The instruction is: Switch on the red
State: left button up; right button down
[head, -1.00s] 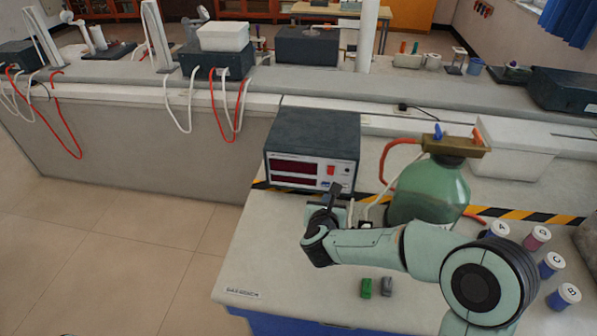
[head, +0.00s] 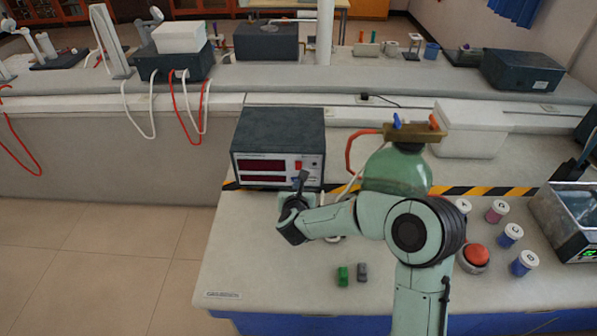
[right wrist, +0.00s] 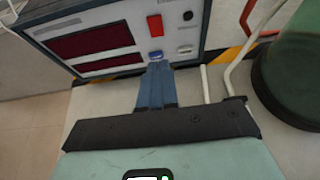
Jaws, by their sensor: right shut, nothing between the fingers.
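A dark box instrument (head: 275,132) with two dark red displays stands on the bench. Its front has a red rocker switch (head: 299,164), which also shows in the right wrist view (right wrist: 155,25) above a small blue button (right wrist: 156,55). My right gripper (head: 301,178) is shut and empty in front of this panel. In the right wrist view its fingertips (right wrist: 158,67) point at the panel just below the blue button; I cannot tell whether they touch. Which way the switch is tipped is unclear. My left gripper is not in view.
A green glass bottle (head: 400,172) stands right of the instrument, partly behind my right arm. Several capped jars (head: 511,234) and a metal water bath (head: 568,218) are at the right. The bench's front left is clear.

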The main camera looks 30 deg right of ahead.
aim_at(299, 170)
jog(key=p+x, duration=0.1)
jog(key=x, duration=0.1)
jog(key=r+x, duration=0.1)
jog(key=x, duration=0.1)
jog(key=p+x, duration=0.1)
jog(key=x, duration=0.2)
jog(key=shift+w+r+p, duration=0.15)
jog(key=shift+w+p, duration=0.2)
jog(key=shift+w, duration=0.05)
jog(key=shift+w+d+f, duration=0.25)
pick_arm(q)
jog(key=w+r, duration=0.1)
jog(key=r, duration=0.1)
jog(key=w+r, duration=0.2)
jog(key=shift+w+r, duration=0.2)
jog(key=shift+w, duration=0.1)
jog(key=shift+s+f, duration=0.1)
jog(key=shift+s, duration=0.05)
pick_arm(e)
jog(key=shift+s, duration=0.15)
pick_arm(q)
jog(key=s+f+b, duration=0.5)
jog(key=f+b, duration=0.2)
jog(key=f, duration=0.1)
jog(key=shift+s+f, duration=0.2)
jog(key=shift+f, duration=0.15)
pick_arm(e)
jog(key=shift+d+f+t+h, duration=0.15)
jog(key=shift+f+t+h, duration=0.15)
jog(key=shift+f+t, duration=0.15)
